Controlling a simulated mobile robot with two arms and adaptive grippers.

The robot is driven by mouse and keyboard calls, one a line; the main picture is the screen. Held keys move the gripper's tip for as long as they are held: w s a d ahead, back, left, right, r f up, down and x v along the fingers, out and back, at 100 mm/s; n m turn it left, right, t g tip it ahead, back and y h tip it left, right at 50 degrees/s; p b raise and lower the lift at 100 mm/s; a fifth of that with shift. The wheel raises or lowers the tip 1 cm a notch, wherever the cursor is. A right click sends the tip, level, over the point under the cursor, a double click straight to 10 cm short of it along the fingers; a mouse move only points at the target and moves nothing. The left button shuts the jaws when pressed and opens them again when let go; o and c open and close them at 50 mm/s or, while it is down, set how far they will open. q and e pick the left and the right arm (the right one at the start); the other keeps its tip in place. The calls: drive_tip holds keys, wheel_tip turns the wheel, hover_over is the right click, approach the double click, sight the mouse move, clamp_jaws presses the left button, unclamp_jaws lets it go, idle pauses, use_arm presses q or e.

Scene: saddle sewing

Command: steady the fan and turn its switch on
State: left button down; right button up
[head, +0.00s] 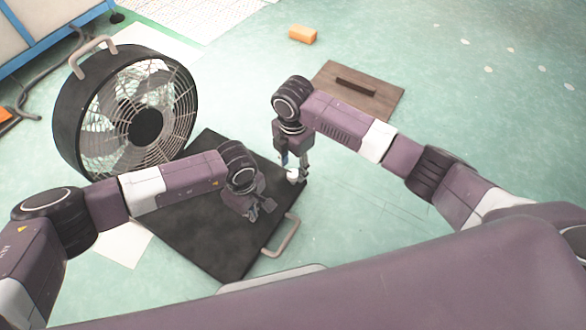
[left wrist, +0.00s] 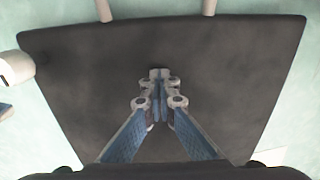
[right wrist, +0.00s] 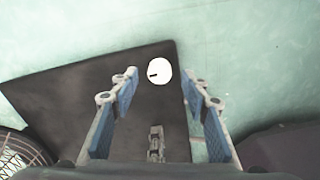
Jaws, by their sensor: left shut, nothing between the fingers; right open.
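The fan (head: 125,108) stands upright at the left in the head view, a black drum with a wire grille and a handle on top. A dark flat panel (head: 190,215) lies in front of it. A white round knob (right wrist: 159,71) with a short dark mark, seemingly the switch, sits near the panel's edge; it also shows in the head view (head: 293,174). My right gripper (right wrist: 158,84) is open, its fingers on either side of the knob in the picture; I cannot tell if they touch it. My left gripper (left wrist: 160,76) is shut and empty over the panel, apart from the fan.
A pale handle (head: 285,236) sticks out from the panel's near edge. A brown wooden board (head: 375,98) with a dark bar and an orange block (head: 302,34) lie on the green floor behind. A blue-framed structure (head: 60,38) stands at the far left.

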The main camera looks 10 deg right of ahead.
use_arm(q)
drive_tip(key=shift+s+a+f, duration=0.15)
drive_tip(key=shift+f, duration=0.05)
use_arm(e)
drive_tip(key=shift+f, duration=1.1)
drive_tip(key=c, duration=1.2)
drive_tip(key=shift+o, duration=0.2)
